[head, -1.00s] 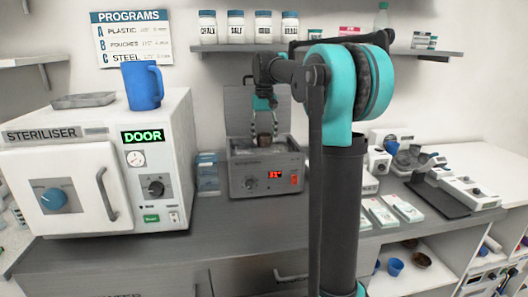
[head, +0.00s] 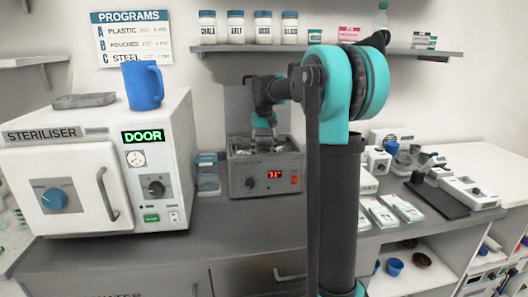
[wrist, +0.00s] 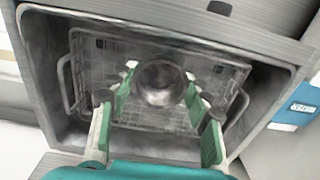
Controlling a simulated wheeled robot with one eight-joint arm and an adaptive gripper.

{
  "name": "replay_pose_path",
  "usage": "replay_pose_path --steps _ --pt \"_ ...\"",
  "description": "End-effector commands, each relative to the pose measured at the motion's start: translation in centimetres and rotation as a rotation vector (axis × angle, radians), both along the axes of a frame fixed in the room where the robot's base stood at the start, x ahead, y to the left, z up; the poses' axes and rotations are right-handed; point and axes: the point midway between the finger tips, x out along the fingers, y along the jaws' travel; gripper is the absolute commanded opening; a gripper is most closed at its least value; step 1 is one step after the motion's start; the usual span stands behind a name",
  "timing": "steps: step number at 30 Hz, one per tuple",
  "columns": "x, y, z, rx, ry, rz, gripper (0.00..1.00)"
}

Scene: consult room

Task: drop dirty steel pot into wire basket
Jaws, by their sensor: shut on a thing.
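The steel pot (wrist: 160,84) is a small round shiny cup in the wrist view, seen from above. My gripper (wrist: 161,77), with green-padded fingers, is shut on it, one finger on each side. The wire basket (wrist: 95,85) is a rectangular mesh with side handles inside the grey tank. The pot appears over the basket's middle; I cannot tell whether it touches the mesh. In the head view my gripper (head: 263,136) reaches down into the open bath (head: 268,178); the pot is not discernible there.
The bath's raised lid (head: 238,105) stands behind my gripper. A white steriliser (head: 85,150) with a blue mug (head: 142,85) on top stands left. A shelf with jars (head: 400,52) runs above. Blue-lidded boxes (head: 207,173) sit left of the bath.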

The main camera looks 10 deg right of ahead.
Motion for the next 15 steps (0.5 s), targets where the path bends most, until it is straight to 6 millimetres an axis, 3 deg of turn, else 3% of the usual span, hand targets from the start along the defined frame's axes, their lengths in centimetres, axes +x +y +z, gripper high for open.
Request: replay_pose_path --steps 11,12,15 --pt "-0.01 0.00 -0.79 0.000 0.000 0.000 0.19" --pt "-0.01 0.00 -0.79 0.000 0.000 0.000 0.52" --pt "-0.01 0.00 -0.78 0.000 0.000 0.000 0.65"
